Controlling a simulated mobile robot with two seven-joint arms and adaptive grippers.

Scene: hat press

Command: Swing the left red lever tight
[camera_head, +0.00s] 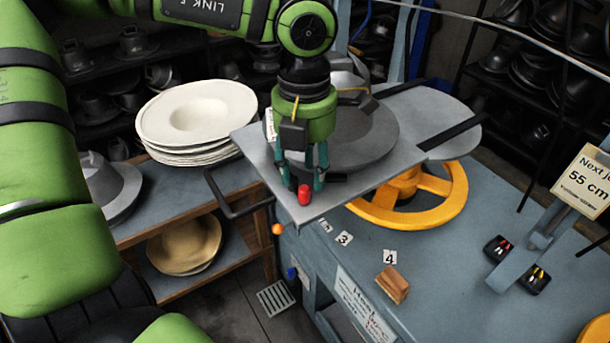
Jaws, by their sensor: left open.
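The left red lever (304,195) shows as a small red knob at the front left corner of the grey press plate (250,135). My left gripper (302,182) points down over that corner. Its two teal fingers are apart, one on each side of the lever's upper part, with the red end showing just below them. I cannot tell whether the fingers touch it. The lever's base is hidden behind the gripper. My right gripper is not in view.
A yellow handwheel (440,205) sits under the plate. A black bar handle (225,195) sticks out at the left. White hat blanks (197,112) are stacked on the shelf. A wooden block (393,284) and a sign (585,182) stand on the blue bench (450,290).

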